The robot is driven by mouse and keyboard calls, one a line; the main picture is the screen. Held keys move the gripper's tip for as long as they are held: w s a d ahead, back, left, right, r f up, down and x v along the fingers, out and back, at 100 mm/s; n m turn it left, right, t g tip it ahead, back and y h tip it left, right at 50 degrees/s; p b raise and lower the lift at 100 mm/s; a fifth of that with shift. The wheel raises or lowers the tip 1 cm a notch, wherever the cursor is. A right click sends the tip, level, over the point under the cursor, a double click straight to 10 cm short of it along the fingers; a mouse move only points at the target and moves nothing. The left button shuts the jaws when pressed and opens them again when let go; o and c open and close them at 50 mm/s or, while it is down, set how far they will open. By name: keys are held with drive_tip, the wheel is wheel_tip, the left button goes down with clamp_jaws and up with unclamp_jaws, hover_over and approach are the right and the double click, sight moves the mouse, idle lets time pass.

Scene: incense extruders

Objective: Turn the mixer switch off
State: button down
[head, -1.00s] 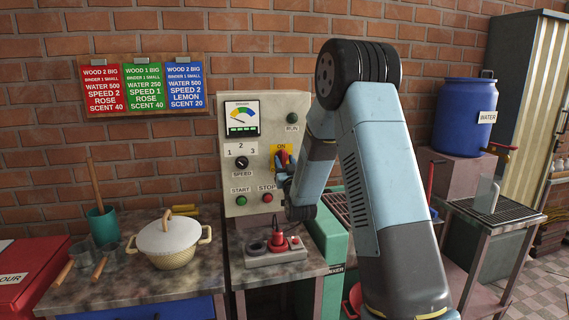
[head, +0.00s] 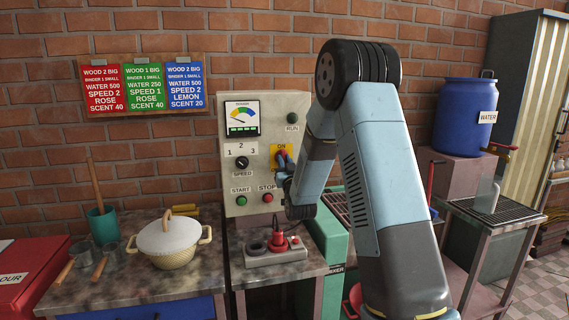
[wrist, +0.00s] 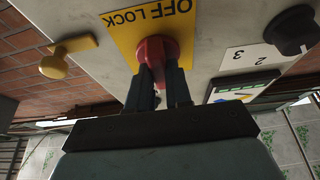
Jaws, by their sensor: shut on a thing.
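The mixer switch (head: 281,155) is a red rotary handle on a yellow plate (wrist: 122,32), on the front of the grey control panel. The head view shows "ON" above it, and the wrist view shows "OFF LOCK" on the plate. My gripper (head: 284,170) is at the switch. In the wrist view my gripper (wrist: 160,75) has its two dark fingers on either side of the red handle (wrist: 155,50), shut on it. The fingers and hand hide the lower part of the switch in the head view.
The panel also carries a speed knob (head: 242,163), a green start button (head: 241,200), a red stop button (head: 267,197), a dark RUN lamp (head: 292,118) and a gauge (head: 242,117). A socket strip with a red plug (head: 279,242) and a lidded pot (head: 168,240) stand below.

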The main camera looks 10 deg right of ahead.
drive_tip(key=shift+n, duration=0.5)
drive_tip(key=n+y, duration=0.2)
drive_tip(key=n, duration=0.2)
drive_tip(key=n+g+y, duration=0.1)
drive_tip(key=n+y, duration=0.1)
drive_tip(key=n, duration=0.2)
drive_tip(key=n+g+y, duration=0.1)
drive_tip(key=n+y, duration=0.1)
drive_tip(key=n, duration=0.2)
drive_tip(key=n+g+y, duration=0.1)
drive_tip(key=n+g, duration=0.1)
drive_tip(key=n, duration=0.3)
drive_tip(key=shift+n, duration=0.3)
drive_tip(key=shift+n+g, duration=0.9)
drive_tip(key=shift+n, duration=1)
drive_tip(key=shift+s+f, duration=0.1)
drive_tip(key=c, duration=1.4)
unclamp_jaws()
drive_tip(key=o, duration=0.4)
drive_tip(key=shift+d, duration=0.1)
drive_tip(key=shift+c, duration=0.2)
